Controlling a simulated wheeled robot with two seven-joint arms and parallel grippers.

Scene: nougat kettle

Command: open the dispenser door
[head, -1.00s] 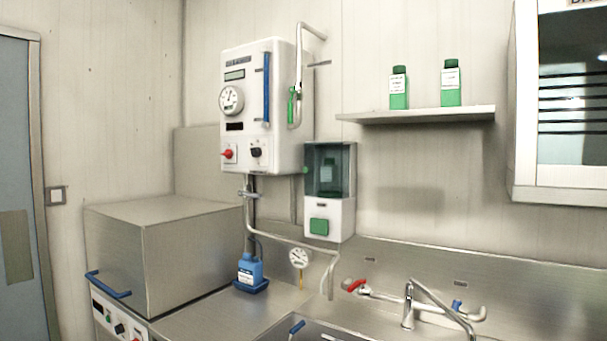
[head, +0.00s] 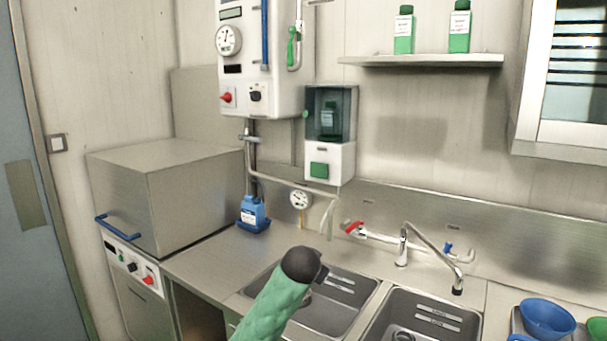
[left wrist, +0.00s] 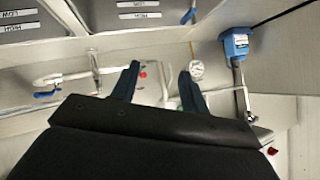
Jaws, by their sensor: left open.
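The dispenser (head: 343,165) hangs on the wall above the sink counter. It has a white lower body with a green square panel, and its dark see-through door (head: 342,108) looks shut, with a bottle visible behind it. My left arm, in a green sleeve, rises from the bottom of the head view to a black wrist, below the dispenser and well apart from it. In the left wrist view my left gripper (left wrist: 158,88) is open, with two dark blue fingers apart and nothing between them. I cannot make out the dispenser in that view. My right gripper is not in view.
A white control box (head: 262,60) is left of the dispenser. A shelf (head: 420,61) with two green bottles is to its right. A steel box (head: 200,190) stands left.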

